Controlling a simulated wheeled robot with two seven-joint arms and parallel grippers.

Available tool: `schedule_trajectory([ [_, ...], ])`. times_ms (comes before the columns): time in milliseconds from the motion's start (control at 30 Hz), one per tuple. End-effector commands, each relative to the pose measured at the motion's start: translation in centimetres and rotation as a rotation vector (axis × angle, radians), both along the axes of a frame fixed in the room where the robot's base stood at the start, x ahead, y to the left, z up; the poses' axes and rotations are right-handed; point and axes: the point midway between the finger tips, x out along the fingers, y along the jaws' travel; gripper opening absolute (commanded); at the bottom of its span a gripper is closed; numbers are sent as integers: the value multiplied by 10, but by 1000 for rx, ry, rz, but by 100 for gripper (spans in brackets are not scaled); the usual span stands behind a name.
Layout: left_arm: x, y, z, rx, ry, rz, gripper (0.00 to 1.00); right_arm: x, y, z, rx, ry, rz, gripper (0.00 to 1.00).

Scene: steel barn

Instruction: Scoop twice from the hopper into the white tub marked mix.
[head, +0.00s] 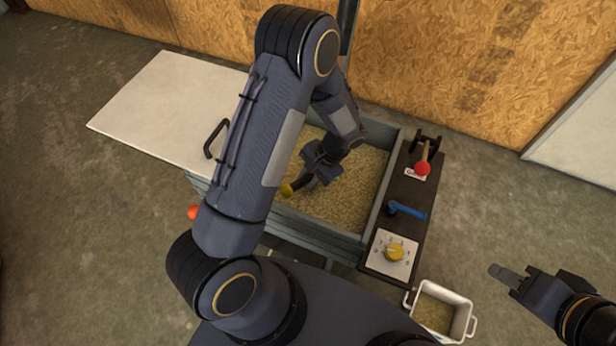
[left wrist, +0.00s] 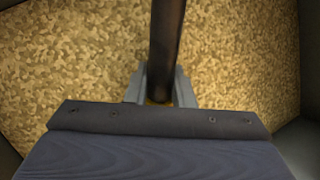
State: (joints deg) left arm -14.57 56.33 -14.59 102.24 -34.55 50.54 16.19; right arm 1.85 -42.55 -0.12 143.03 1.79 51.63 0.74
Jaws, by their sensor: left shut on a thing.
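The hopper (head: 318,236) is a grey open-topped bin full of tan grain, in the middle of the head view. My left gripper (head: 312,176) is low inside it, shut on the scoop's dark handle, whose yellow end (head: 286,190) shows in the head view. In the left wrist view a dark shaft (left wrist: 166,45) runs up from between the fingers over the grain. The scoop's bowl is hidden. The white tub (head: 463,322) stands on the floor at the lower right, with some grain in it; its mark is not readable. My right gripper (head: 503,274) is empty beside the tub, its finger gap unclear.
A dark panel (head: 377,262) along the hopper's right side carries a red-knobbed lever (head: 422,167), a blue handle (head: 408,210) and a yellow dial (head: 394,252). A white lid (head: 150,115) with a black handle extends left of the hopper. A wooden wall (head: 440,80) stands behind.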

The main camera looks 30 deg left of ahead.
Motion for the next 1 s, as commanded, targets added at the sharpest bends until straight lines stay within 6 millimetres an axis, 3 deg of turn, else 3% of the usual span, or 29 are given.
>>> schedule_trajectory([
  [467, 0, 0, 3, 0, -1, 0, 3, 0, 0, 2, 0, 0, 0, 36],
  [1000, 0, 0, 41, 0, -1, 1, 3, 0, 0, 29, 0, 0, 0, 36],
])
